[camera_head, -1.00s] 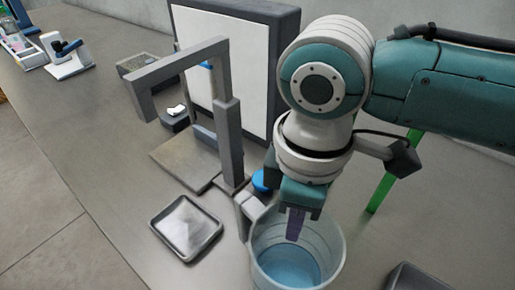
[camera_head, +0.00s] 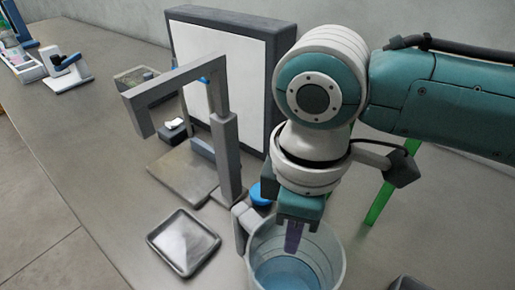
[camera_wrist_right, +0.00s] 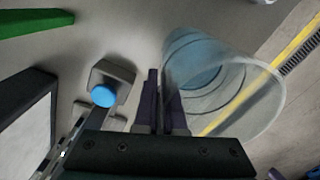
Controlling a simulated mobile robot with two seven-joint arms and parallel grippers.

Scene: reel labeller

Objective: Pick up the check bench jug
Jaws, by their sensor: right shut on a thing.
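The check bench jug (camera_head: 330,262) is a wide, clear round vessel with blue liquid in its bottom, at the lower middle of the head view. It also shows in the right wrist view (camera_wrist_right: 235,92), just right of the fingers. My right gripper (camera_head: 293,238) reaches down at the jug's far rim, and its dark fingers (camera_wrist_right: 160,100) are shut on the jug's wall. Whether the jug's base touches the bench cannot be told. My left gripper is not in view.
A grey frame (camera_head: 227,150) and a white panel (camera_head: 245,75) stand behind the jug. A shallow grey tray (camera_head: 183,242) lies to its left. A blue button (camera_head: 261,194) is close behind the jug. A dark item (camera_head: 408,284) is at lower right.

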